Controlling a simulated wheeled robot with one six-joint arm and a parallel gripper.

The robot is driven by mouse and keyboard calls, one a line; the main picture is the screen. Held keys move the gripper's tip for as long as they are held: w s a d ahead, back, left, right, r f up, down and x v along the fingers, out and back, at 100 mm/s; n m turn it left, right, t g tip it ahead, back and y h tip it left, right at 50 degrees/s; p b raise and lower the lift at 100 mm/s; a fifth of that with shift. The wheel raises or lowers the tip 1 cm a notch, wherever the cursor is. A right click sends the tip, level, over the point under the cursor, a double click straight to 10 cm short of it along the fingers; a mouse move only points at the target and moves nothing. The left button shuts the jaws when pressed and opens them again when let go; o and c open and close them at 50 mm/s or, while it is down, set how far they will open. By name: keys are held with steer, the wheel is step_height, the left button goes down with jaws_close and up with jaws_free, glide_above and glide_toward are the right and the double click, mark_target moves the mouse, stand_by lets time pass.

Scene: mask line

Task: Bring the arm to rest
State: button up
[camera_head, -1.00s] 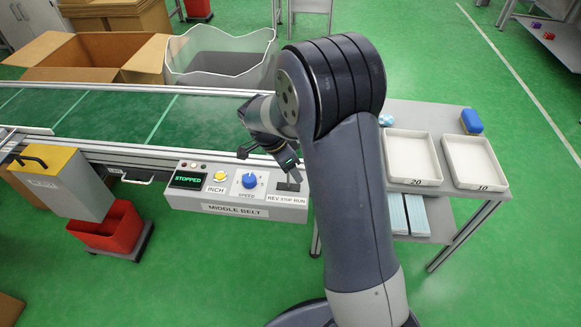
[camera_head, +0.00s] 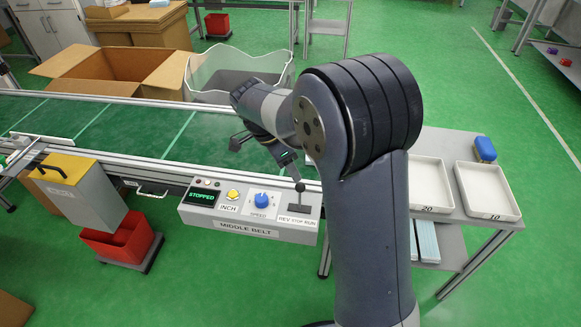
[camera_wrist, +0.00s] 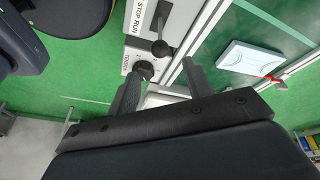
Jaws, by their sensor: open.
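My arm rises in front of the head view and bends over at a thick dark joint. My gripper (camera_head: 262,154) hangs above the near edge of the belt (camera_head: 115,135), just behind the control panel (camera_head: 250,213). Its fingers are spread apart with nothing seen between them, and they also show in the wrist view (camera_wrist: 164,72). The black-knobbed REV STOP RUN lever (camera_head: 300,190) stands just in front of the gripper and appears clear of the fingers. It also shows beyond the fingers in the wrist view (camera_wrist: 160,47). The panel display (camera_head: 201,196) reads STOPPED.
A table with two white trays (camera_head: 434,204) (camera_head: 506,209) and a blue object (camera_head: 485,149) stands at right. A large open carton (camera_head: 62,72) and a clear-walled bin (camera_head: 205,80) stand behind the belt. A red bin (camera_head: 135,240) sits at left. A white packet (camera_wrist: 248,57) lies on the belt.

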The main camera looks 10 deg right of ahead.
mark_target(301, 184)
steer(key=b+x, duration=0.1)
steer(key=x, duration=0.9)
steer(key=shift+d+f+b, duration=0.15)
steer(key=shift+f+b, duration=0.2)
steer(key=shift+f, duration=0.05)
steer(key=shift+s+d, duration=0.15)
steer(key=shift+d, duration=0.1)
